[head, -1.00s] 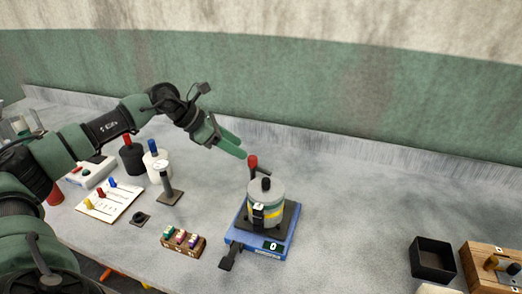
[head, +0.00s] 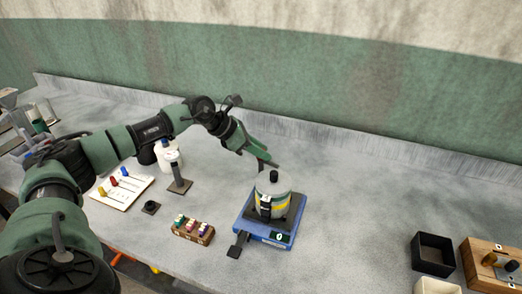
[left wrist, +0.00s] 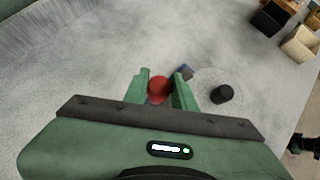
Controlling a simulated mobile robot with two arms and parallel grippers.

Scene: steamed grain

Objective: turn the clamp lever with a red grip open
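The clamp lever's red grip (left wrist: 159,88) shows in the left wrist view between the two green fingers of my left gripper (left wrist: 161,76). The fingers stand apart on either side of it, with little gap; whether they touch it I cannot tell. In the head view my left gripper (head: 268,160) reaches down just behind the grey canister (head: 273,198) and hides the red grip and most of the lever. The canister, with a yellow band and black knob, stands upright on a blue scale (head: 262,232).
A small block of coloured pegs (head: 192,231) sits left of the scale. A post on a base (head: 179,186), a white bottle (head: 167,158) and a slider board (head: 122,189) stand farther left. A black bin (head: 433,256) and wooden fixture (head: 490,265) stand right. The bench between is clear.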

